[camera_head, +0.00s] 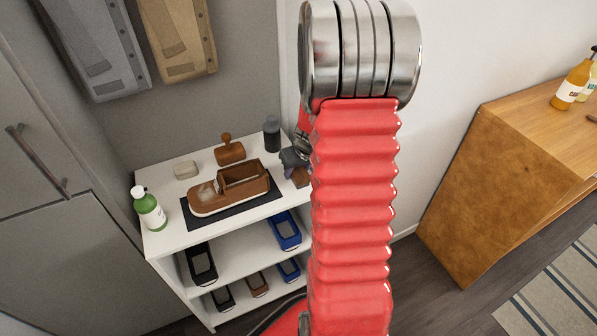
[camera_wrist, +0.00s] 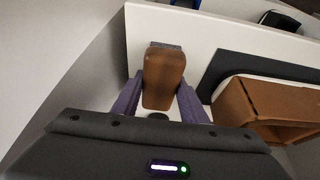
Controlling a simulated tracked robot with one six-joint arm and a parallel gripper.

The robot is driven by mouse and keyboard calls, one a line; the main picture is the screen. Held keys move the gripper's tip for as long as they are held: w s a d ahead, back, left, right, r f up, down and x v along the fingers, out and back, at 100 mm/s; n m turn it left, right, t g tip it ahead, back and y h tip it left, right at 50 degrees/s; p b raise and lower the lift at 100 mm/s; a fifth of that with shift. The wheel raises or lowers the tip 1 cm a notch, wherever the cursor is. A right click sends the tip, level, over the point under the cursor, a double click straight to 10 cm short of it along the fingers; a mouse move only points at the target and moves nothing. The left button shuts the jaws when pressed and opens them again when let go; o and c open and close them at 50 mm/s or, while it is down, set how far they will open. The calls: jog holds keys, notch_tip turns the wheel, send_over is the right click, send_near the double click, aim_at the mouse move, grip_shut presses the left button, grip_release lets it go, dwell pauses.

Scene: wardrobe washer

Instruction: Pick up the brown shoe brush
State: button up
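The brown shoe brush (camera_wrist: 164,76) has a smooth wooden back with grey bristles showing at its far end. In the wrist view it sits between the two dark purple fingers of my gripper (camera_wrist: 161,88), one finger on each side and very close to its edges. I cannot tell whether both fingers touch it. In the head view my gripper (camera_head: 296,160) is at the right end of the white shelf's top, partly hidden by my arm. The brush (camera_head: 301,177) shows there only in part, beside the gripper.
The white shelf (camera_head: 166,240) also bears a brown shoe (camera_head: 210,198) on a dark mat, a green bottle (camera_head: 149,210), a pale block (camera_head: 185,169), a brown knobbed tool (camera_head: 229,152) and a dark bottle (camera_head: 271,134). A wooden cabinet (camera_head: 470,200) stands at right.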

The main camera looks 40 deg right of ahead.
jog(key=c, duration=0.6)
jog(key=shift+o, duration=0.2)
jog(key=shift+r, duration=0.6)
notch_tip(320, 180, up, 9)
jog(key=shift+r, duration=0.2)
jog(key=o, duration=0.6)
jog(key=shift+c, duration=0.2)
jog(key=c, duration=0.4)
